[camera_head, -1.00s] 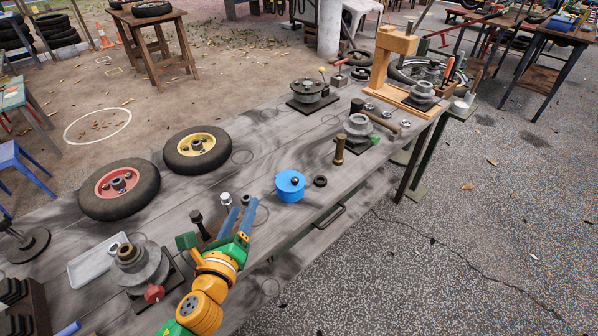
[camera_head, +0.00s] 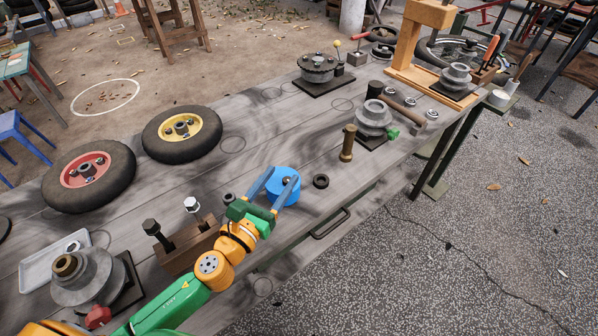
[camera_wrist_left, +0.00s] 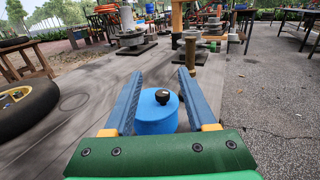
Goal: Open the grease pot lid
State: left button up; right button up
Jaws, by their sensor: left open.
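The grease pot (camera_head: 283,192) is a blue round pot with a blue lid and a dark knob on top. It stands on the grey workbench (camera_head: 240,130) near the front edge. My left gripper (camera_head: 282,186) is open, its two blue fingers reaching toward the pot. In the left wrist view the pot (camera_wrist_left: 155,122) sits between and just beyond the green palm, with the black knob (camera_wrist_left: 162,97) between the open fingers (camera_wrist_left: 160,80). The lid looks closed on the pot. I cannot tell whether a finger touches it. My right gripper is not in view.
A black ring (camera_head: 321,181) lies just right of the pot, and a brass post (camera_head: 348,143) stands beyond it. A wooden block with bolts (camera_head: 187,245) is left of my arm. Two wheels (camera_head: 183,133) lie at the back left. A drawer handle (camera_head: 331,224) sticks out in front.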

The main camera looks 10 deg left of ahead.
aim_at(293, 171)
pick_arm(q)
jog(key=f+b, duration=0.2)
jog(key=f, duration=0.1)
jog(key=shift+s+f, duration=0.1)
jog(key=shift+s, duration=0.1)
jog(key=shift+f+b, duration=0.4)
jog(key=x, duration=0.7)
jog(key=shift+w+r+p, duration=0.1)
jog(key=shift+w+p, duration=0.1)
jog(key=shift+p, duration=0.15)
grip_shut()
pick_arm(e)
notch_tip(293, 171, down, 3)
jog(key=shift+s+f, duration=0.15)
